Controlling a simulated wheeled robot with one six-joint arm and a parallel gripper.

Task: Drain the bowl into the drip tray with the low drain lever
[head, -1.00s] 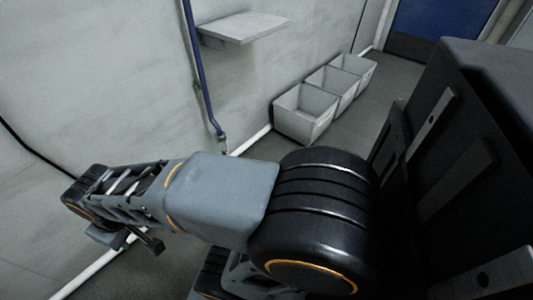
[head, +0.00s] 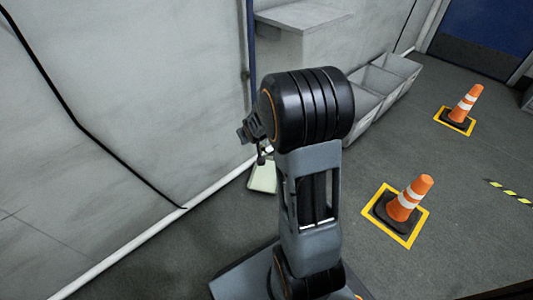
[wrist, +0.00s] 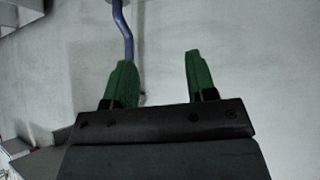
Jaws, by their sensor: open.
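My gripper (wrist: 158,62) shows in the wrist view with two green fingers, open and apart, and nothing between them. In the head view my gripper (head: 254,132) is small and partly hidden behind my arm, close to the wall. A blue pipe (head: 251,45) runs down the wall behind my arm. In the wrist view the blue pipe (wrist: 127,38) hangs behind the left finger, which hides its lower end. A pale, box-like thing (head: 262,178) stands low by the wall, partly behind my arm; I cannot tell whether it is the drip tray. I cannot make out the bowl or drain lever.
A grey ledge (head: 303,15) juts from the wall. Grey open bins (head: 392,68) line the wall behind my arm. Two orange cones stand on the right, one near (head: 409,198) and one far (head: 466,104). Grey floor between and left of them is clear.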

